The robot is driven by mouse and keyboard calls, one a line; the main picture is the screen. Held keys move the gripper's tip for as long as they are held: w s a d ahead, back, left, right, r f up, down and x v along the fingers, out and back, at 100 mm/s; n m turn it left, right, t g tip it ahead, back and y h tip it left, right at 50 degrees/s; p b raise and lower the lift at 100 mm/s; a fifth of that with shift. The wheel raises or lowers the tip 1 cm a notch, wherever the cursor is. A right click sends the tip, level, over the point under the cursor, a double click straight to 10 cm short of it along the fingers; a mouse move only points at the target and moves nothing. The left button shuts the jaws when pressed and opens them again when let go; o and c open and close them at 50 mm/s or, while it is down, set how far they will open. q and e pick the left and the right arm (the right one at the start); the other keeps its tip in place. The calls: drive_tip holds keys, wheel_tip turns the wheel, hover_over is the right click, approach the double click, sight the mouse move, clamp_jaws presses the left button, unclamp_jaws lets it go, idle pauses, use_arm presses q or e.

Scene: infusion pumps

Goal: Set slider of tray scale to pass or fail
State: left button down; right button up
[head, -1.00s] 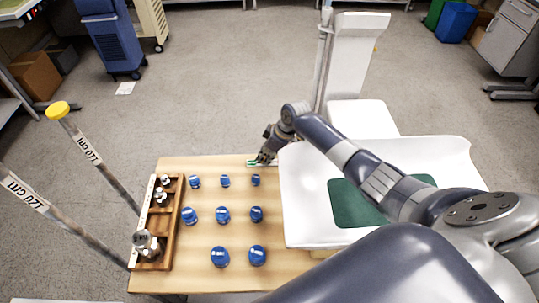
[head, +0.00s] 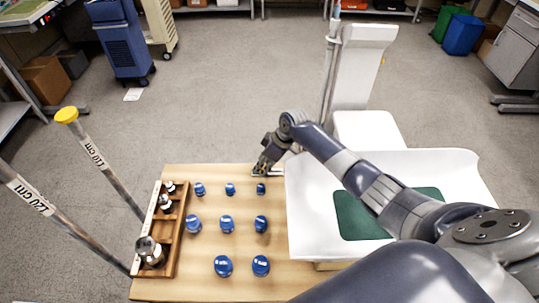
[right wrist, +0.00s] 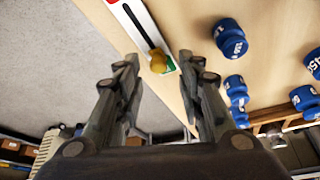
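The slider (right wrist: 138,28) is a white strip with a dark slot on the wooden board. In the right wrist view its red end is at the top and its green end at the bottom. Its yellow knob (right wrist: 158,62) sits by the green end. My right gripper (right wrist: 158,66) is open, its fingers spread either side of the knob, with no visible contact. In the head view, my right gripper (head: 262,170) is at the board's far edge and partly hides the slider. The white tray scale (head: 300,225) stands right of it with a green mat. My left gripper is not in view.
Several blue weights (head: 226,224) stand in rows on the board (head: 190,285). A wooden rack (head: 176,250) with metal weights is at its left side. Two poles marked 120 cm, one with a yellow cap (head: 66,115), stand further left. The floor beyond is mostly clear.

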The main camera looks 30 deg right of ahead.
drive_tip(key=v, duration=1.1)
drive_tip(key=shift+r, duration=0.1)
